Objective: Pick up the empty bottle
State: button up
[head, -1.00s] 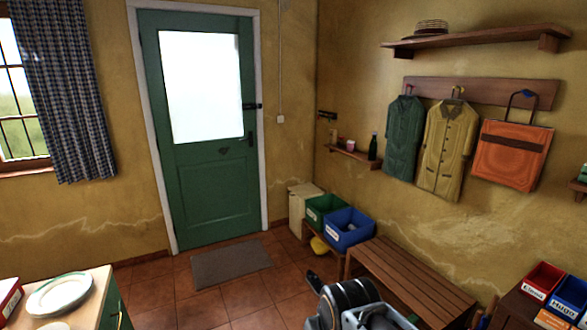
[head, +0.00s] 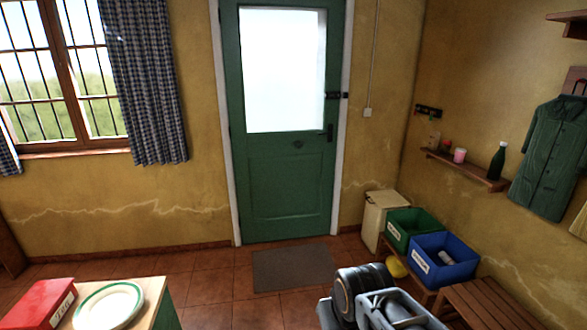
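A dark green bottle (head: 497,160) stands upright near the right end of a small wooden wall shelf (head: 468,174), right of the door. I cannot tell from here whether it is empty. A pink cup (head: 460,156) and a small reddish item (head: 446,146) stand to its left on the same shelf. Grey and black parts of my own arm show at the bottom of the head view, well below and to the left of the bottle. My gripper's fingers cannot be made out.
A blue bin (head: 459,272) and a green bin (head: 398,239) sit low below the shelf, beside a slatted bench (head: 500,312). A counter with a plate (head: 108,307) and red box (head: 40,304) is at bottom left. Tiled floor before the green door (head: 285,190) is clear, except a mat (head: 292,267).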

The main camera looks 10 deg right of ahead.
aim_at(498, 163)
jog(key=z, duration=0.05)
jog(key=i, duration=2)
jog(key=z, duration=0.95)
jog(key=i, duration=1)
jog(key=z, duration=1)
